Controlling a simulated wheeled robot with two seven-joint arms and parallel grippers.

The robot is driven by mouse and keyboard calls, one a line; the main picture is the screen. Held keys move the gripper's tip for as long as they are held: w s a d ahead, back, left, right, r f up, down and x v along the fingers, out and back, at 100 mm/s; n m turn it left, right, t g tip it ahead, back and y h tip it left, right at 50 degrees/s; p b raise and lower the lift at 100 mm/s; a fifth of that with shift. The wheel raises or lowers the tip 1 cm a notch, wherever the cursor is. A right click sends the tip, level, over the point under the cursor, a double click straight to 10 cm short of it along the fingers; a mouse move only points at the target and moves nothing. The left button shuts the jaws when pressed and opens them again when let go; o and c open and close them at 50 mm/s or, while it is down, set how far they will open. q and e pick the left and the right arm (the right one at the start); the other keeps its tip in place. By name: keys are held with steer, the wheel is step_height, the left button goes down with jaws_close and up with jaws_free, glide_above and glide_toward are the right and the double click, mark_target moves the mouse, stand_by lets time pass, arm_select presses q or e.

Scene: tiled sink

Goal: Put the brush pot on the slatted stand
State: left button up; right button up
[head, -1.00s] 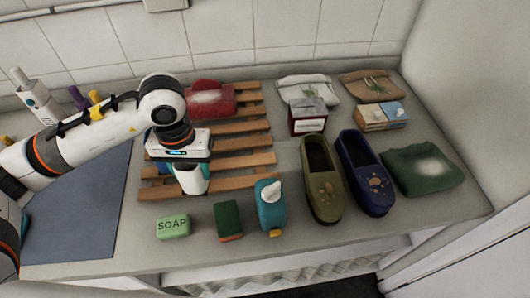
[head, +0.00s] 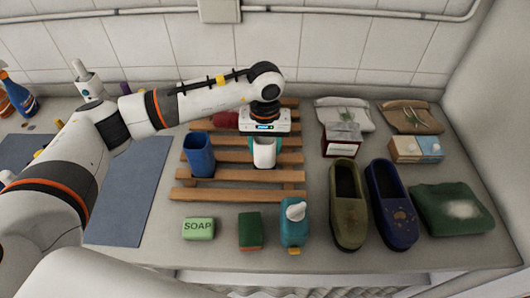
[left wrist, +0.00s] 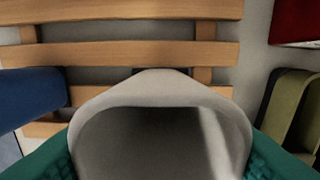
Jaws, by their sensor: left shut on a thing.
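The brush pot, which I take to be the white cup (head: 264,155), is in my left gripper (head: 264,144), over the middle-right of the slatted stand (head: 230,176). The gripper is shut on it, with green fingertips at its two sides. In the left wrist view the pot's open rim (left wrist: 160,95) faces the camera, with wooden slats (left wrist: 120,55) beyond it. The pot looks upright. I cannot tell whether its base touches the slats. My right gripper is not in view.
A blue cup (head: 199,155) stands on the stand's left part. A red item (head: 226,119) lies behind my gripper. Soap (head: 198,228), a sponge (head: 250,231) and a teal bottle (head: 294,224) line the front. Clogs (head: 348,205) and a red-and-white box (head: 341,140) are to the right.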

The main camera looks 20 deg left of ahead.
mark_target(265, 155)
arm_select(q)
step_height(265, 155, down, 4)
steer(key=shift+r+p, duration=0.15)
steer(key=shift+p, duration=0.55)
steer(key=shift+f, duration=0.3)
steer(key=o, duration=1.1)
steer(key=shift+r, duration=0.3)
steer(key=shift+r+b, duration=2.25)
steer(key=shift+r, duration=3.6)
